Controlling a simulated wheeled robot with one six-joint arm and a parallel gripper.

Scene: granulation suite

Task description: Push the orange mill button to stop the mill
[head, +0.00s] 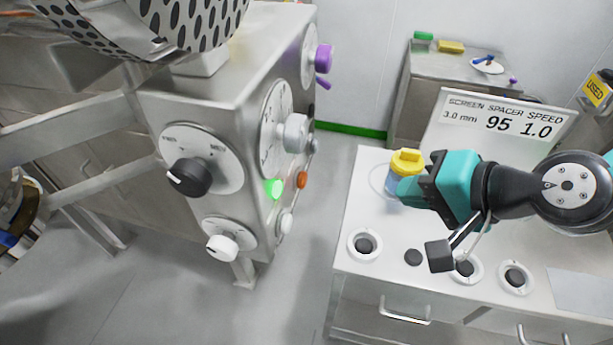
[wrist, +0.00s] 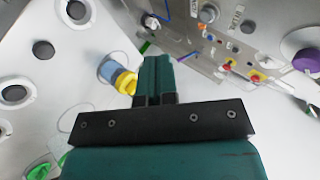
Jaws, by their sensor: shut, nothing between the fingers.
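The orange mill button (head: 302,180) is a small round button on the side face of the steel mill housing (head: 225,95), in the head view. A lit green button (head: 273,188) sits just left of it. My gripper (head: 404,190) is to the right of the orange button, over the white bench and clearly apart from the mill. Its teal fingers are together and empty; they show shut in the wrist view (wrist: 153,72) too. I cannot make out the orange button for certain in the wrist view.
A yellow-lidded jar (head: 406,161) stands beside my fingers on the white bench (head: 385,255). A sign reading 95 and 1.0 (head: 505,118) stands behind. Knobs (head: 190,177) and dials project from the mill. Open floor lies between mill and bench.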

